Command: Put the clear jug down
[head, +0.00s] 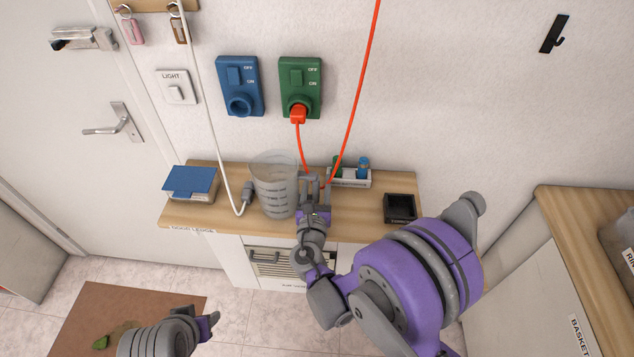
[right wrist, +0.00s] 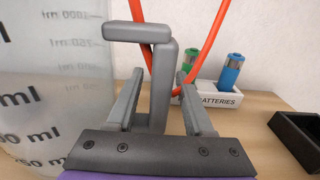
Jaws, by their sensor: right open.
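The clear jug (head: 274,188) with dark ml markings stands upright on the wooden ledge (head: 350,222). It fills the left side of the right wrist view (right wrist: 50,95). Its grey handle (right wrist: 160,88) points right, toward my right gripper. My right gripper (head: 315,192) is open, its two fingers (right wrist: 160,100) on either side of the handle's upright bar, with gaps showing between fingers and bar. My left gripper (head: 208,325) is low at the bottom left, away from the jug; its finger gap is not clear.
A blue-lidded box (head: 191,183) and a white hose with a grey end (head: 247,192) are left of the jug. A batteries tray (head: 349,178) and a black open box (head: 400,208) are right. A red cord (head: 361,85) hangs behind my right gripper. A green socket (head: 300,80) holds a red plug.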

